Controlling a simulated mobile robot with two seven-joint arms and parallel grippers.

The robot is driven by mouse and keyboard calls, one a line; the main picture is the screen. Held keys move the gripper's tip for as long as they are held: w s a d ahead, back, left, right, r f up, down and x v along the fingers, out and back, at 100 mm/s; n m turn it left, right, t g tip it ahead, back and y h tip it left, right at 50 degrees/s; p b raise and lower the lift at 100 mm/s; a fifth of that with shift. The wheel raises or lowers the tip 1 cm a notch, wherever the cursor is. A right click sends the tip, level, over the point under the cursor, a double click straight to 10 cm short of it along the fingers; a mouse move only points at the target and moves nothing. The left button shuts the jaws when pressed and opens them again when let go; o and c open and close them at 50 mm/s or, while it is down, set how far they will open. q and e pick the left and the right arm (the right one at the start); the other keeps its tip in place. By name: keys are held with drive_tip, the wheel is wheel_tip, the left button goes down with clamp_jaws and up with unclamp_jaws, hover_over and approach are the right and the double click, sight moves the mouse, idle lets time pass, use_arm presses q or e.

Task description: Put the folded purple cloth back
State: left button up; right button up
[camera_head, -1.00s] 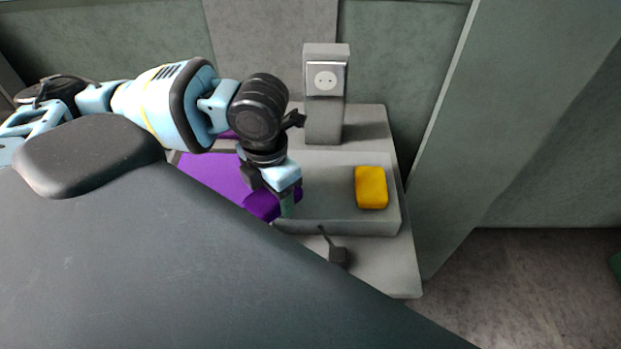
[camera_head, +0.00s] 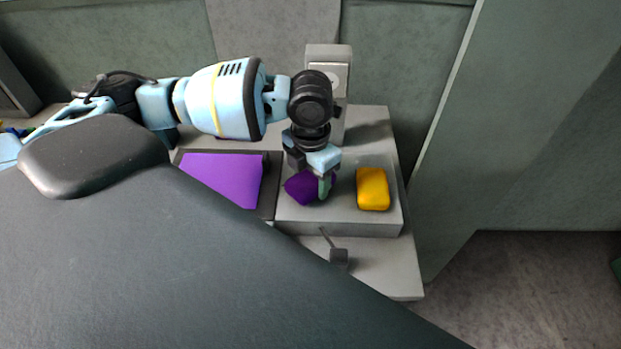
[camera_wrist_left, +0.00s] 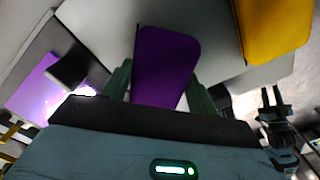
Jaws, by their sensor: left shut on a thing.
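The folded purple cloth (camera_head: 299,188) is in my left gripper (camera_head: 324,190), over the grey raised block to the left of the yellow item. In the left wrist view the cloth (camera_wrist_left: 166,62) stands between the two green fingers of the left gripper (camera_wrist_left: 158,88), which are shut on it. I cannot tell whether the cloth touches the block. A flat purple surface (camera_head: 225,178) lies in a dark frame to the left of the block.
The grey block (camera_head: 345,222) carries a yellow folded item (camera_head: 372,189) on its right part. A grey post with a socket (camera_head: 325,78) stands behind it. A tall grey panel (camera_head: 475,130) rises on the right.

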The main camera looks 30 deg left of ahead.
sight(311, 177)
use_arm(q)
drive_tip(key=shift+f, duration=0.45)
drive_tip(key=shift+f, duration=0.1)
drive_tip(key=o, duration=0.9)
wheel_tip(311, 177, up, 12)
drive_tip(key=shift+r, duration=0.1)
